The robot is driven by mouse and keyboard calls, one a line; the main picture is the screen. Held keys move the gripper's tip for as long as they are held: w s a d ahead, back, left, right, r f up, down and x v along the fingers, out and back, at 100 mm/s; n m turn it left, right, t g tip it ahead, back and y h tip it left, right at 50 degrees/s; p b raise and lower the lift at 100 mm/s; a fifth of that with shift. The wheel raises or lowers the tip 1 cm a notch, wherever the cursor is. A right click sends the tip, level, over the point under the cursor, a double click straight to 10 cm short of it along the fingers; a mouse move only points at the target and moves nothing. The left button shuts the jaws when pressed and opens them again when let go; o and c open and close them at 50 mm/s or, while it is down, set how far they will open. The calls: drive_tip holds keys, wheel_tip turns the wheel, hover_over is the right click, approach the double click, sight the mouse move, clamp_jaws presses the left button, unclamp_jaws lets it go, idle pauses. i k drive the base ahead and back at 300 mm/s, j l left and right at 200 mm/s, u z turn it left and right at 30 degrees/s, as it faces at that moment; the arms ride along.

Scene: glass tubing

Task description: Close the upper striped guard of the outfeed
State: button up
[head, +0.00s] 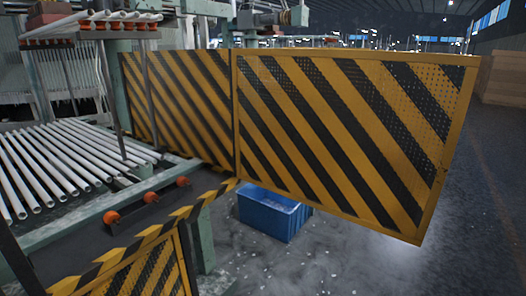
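The upper striped guard (345,135) is a large perforated panel with yellow and black diagonal stripes in a yellow frame. It stands upright and swung out to the right, clear of the outfeed's front. Its left edge meets a second striped panel (185,100) at a vertical seam. The outfeed (65,165) holds a row of pale glass tubes and its near side lies uncovered. My gripper is not in view.
A lower striped guard (150,272) stands at the bottom left, below a striped rail. Orange rollers (147,197) line the outfeed's edge. A blue crate (268,216) sits on the floor below the upper guard. Open floor (350,265), scattered with small pale bits, lies right of the crate.

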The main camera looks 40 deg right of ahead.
sight(331, 183)
drive_tip(key=l+u, duration=0.2)
drive_tip(key=u, duration=0.2)
drive_tip(key=l+u, duration=0.15)
drive_tip(key=u, duration=0.2)
drive_tip(key=l+u, duration=0.2)
drive_tip(key=u, duration=0.2)
drive_tip(key=l+u, duration=0.15)
drive_tip(key=u, duration=0.25)
drive_tip(key=k+l, duration=0.25)
drive_tip(key=l, duration=0.25)
drive_tip(key=k+l, duration=0.25)
drive_tip(key=l, duration=0.25)
drive_tip(key=k+l, duration=0.25)
drive_tip(key=l, duration=0.3)
drive_tip(key=k+l, duration=0.25)
drive_tip(key=l, duration=0.25)
drive_tip(key=k+l, duration=0.25)
drive_tip(key=l, duration=0.25)
drive_tip(key=k+l, duration=0.25)
drive_tip(key=l, duration=0.25)
drive_tip(key=k+l, duration=0.25)
drive_tip(key=l, duration=0.25)
drive_tip(key=k+l, duration=0.25)
drive_tip(key=l, duration=0.3)
